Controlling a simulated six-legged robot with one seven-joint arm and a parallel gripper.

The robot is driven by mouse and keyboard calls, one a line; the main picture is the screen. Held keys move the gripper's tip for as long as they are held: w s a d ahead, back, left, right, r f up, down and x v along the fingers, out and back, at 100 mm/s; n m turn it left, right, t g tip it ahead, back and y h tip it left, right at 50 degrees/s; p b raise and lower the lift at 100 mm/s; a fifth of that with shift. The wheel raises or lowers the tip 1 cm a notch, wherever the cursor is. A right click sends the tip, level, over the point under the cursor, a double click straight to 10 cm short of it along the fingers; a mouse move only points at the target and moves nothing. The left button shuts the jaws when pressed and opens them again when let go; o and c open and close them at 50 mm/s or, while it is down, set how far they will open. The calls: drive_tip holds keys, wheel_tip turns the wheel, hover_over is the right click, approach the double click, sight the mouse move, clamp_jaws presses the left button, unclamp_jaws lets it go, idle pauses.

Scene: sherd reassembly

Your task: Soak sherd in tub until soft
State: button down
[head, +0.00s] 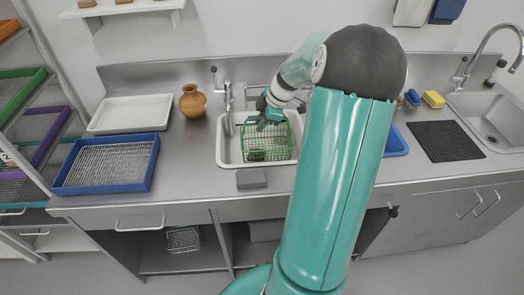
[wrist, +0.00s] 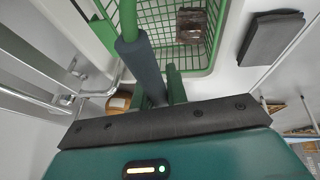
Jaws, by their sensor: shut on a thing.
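The tub is a white basin (head: 228,152) set in the steel counter. A green wire basket (head: 282,151) sits inside the tub's outline; its depth and any water are hard to tell. A dark brown sherd (wrist: 191,27) lies in the basket, near one side in the wrist view; it shows small in the head view (head: 257,155). My gripper (head: 270,117) is over the back of the basket. In the wrist view its fingers (wrist: 160,88) are shut on the grey sleeve (wrist: 140,65) of the basket's green handle.
A tap (head: 228,96) stands behind the tub at left. An orange clay pot (head: 193,101), white tray (head: 128,114) and blue rack tray (head: 108,166) are left. A black mat (head: 444,141) lies right.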

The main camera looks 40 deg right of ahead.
drive_tip(key=shift+r, duration=2.7)
drive_tip(key=shift+r, duration=2.5)
drive_tip(key=shift+s, duration=0.1)
